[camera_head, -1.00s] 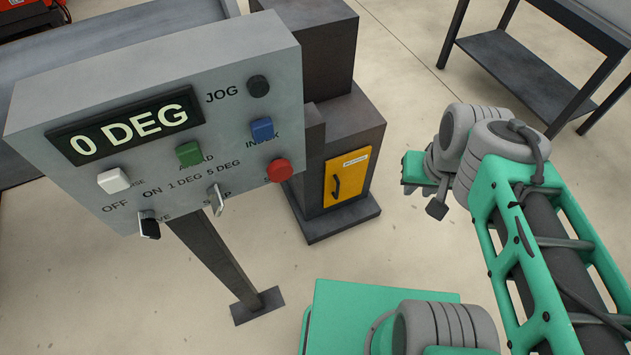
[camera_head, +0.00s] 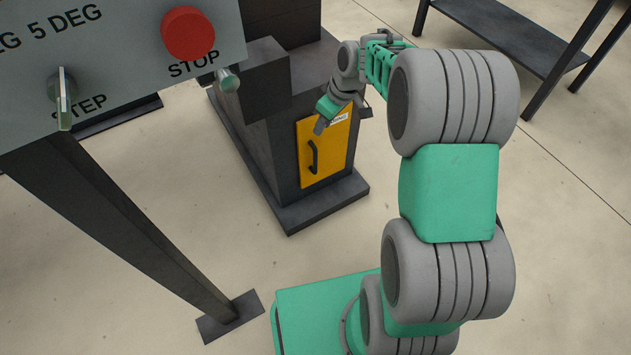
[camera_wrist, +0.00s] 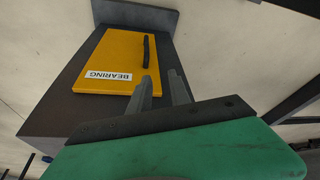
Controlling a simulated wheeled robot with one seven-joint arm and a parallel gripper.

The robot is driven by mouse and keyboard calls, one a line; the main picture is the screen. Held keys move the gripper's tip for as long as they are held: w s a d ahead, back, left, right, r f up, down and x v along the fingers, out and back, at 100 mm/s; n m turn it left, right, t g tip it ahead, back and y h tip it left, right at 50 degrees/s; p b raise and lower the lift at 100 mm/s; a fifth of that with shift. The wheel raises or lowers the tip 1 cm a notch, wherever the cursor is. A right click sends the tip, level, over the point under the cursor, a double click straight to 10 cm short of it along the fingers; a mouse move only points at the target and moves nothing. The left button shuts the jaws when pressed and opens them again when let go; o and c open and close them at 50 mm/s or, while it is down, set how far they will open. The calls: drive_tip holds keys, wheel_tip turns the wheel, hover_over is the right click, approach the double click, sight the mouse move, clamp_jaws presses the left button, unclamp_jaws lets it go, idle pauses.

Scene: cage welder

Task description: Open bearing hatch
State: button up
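The yellow bearing hatch (camera_head: 330,152) is on the front of a dark grey machine block, and it looks shut. Its black bar handle (camera_head: 313,157) is upright on the left side of the hatch in the head view. In the wrist view the hatch (camera_wrist: 110,58) appears upside down with a white BEARING label, and the handle (camera_wrist: 146,50) is near its right edge. My gripper (camera_wrist: 160,75) is open, with two grey fingers apart and nothing between them. Its fingertips are close to the handle's end in the picture; I cannot tell the depth gap. In the head view my gripper (camera_head: 320,126) is above the handle.
A grey control panel (camera_head: 120,60) with a red stop button (camera_head: 188,33) stands on a dark post (camera_head: 120,230) at the left. A dark metal table (camera_head: 520,40) stands at the back right. The pale floor (camera_head: 560,240) is clear at the right.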

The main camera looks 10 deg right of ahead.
drive_tip(key=w+d+f+n+y+b, duration=0.1)
drive_tip(key=w+f+b, duration=0.15)
drive_tip(key=f, duration=0.55)
drive_tip(key=w+f+n+b, duration=0.1)
drive_tip(key=w+f+b, duration=0.15)
drive_tip(key=f, duration=0.55)
drive_tip(key=b, duration=0.3)
hover_over(316, 171)
drive_tip(key=f, duration=0.6)
drive_tip(key=shift+w, duration=0.4)
clamp_jaws()
